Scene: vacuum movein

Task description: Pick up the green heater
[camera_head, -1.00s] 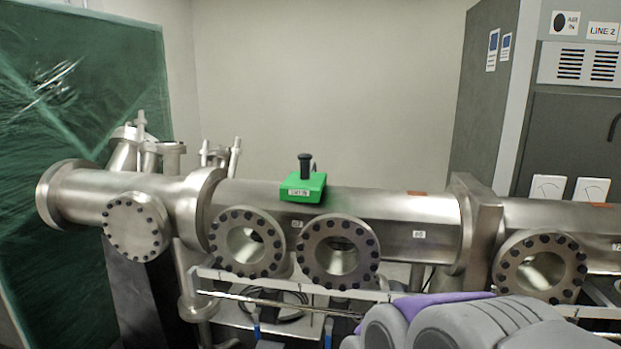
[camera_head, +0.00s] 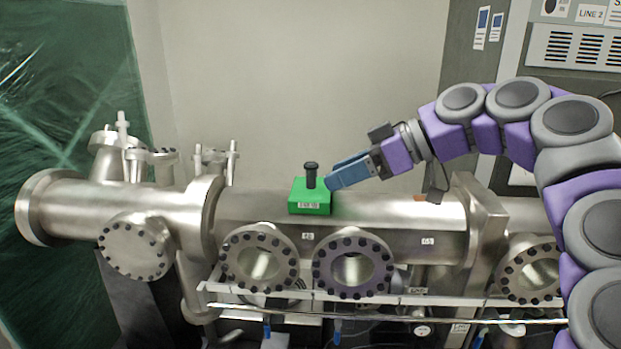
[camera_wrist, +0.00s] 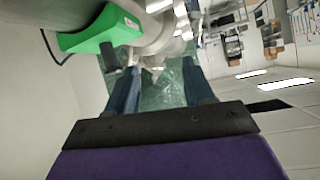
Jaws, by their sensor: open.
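The green heater (camera_head: 309,199) is a green block with a black knob on top and a small label on its front. It sits on top of the horizontal steel pipe (camera_head: 400,216). My gripper (camera_head: 332,180) has blue fingers and is just right of the heater, close to its knob, pointing left. In the wrist view the heater (camera_wrist: 95,30) shows at the upper left, outside the space between my open fingers (camera_wrist: 160,85). Whether a fingertip touches the heater cannot be told.
Round bolted flanges (camera_head: 352,263) stick out from the pipe's front. Upright valves (camera_head: 122,150) stand at the left, by a green plastic curtain (camera_head: 60,120). A grey cabinet (camera_head: 570,70) stands at the back right. Free room lies above the pipe.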

